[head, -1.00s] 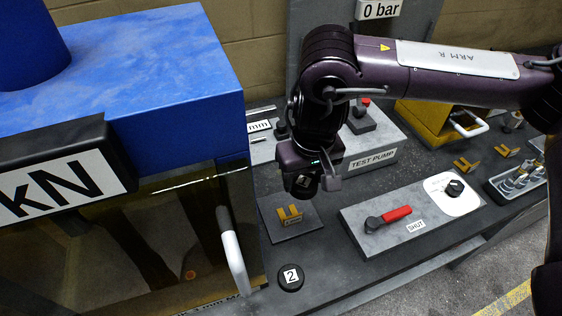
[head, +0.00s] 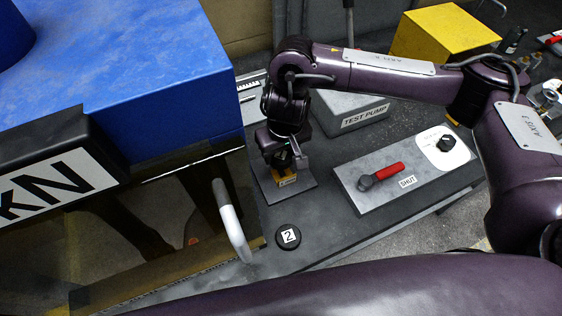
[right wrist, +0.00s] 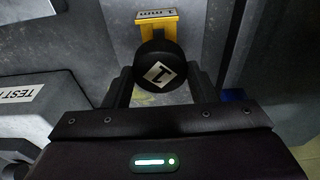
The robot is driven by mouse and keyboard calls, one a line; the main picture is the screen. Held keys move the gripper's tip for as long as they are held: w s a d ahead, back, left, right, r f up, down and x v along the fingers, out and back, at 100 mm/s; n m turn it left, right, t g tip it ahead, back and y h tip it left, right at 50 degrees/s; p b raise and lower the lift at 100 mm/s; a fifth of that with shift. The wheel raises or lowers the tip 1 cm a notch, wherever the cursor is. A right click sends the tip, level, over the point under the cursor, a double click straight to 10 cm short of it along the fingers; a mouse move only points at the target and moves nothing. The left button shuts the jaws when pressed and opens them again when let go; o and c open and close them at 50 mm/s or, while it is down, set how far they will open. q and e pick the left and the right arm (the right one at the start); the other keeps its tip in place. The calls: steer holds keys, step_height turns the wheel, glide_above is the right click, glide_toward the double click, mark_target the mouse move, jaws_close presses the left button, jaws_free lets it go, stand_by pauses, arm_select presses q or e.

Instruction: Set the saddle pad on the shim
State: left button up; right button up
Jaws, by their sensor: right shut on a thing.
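My right gripper (head: 287,160) is shut on a round black pad marked 1, which the right wrist view (right wrist: 157,70) shows between its two fingers. I take this pad to be the saddle pad. Just beyond it is a yellow piece with a white label, which I take to be the shim (right wrist: 158,25). In the head view the shim (head: 287,181) sits on a dark square plate (head: 306,193), partly hidden under my right gripper. The pad is hidden there, and I cannot tell whether it touches the shim. My left gripper is not in view.
A black disc marked 2 (head: 288,237) lies in front of the plate. The blue press (head: 130,80) with its white handle (head: 233,225) stands close on the left. A grey panel with a red lever (head: 388,170) is to the right. The test pump box (head: 335,118) is behind.

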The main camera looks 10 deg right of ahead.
mark_target(282, 157)
steer(key=shift+f, duration=0.75)
step_height(282, 157, down, 3)
steer(key=shift+s+r+b, duration=0.1)
steer(key=shift+r+b, duration=0.05)
steer(key=shift+b, duration=0.45)
steer(key=shift+f, duration=0.35)
steer(key=shift+f, duration=0.45)
steer(key=o, duration=1)
steer(key=shift+r, duration=0.15)
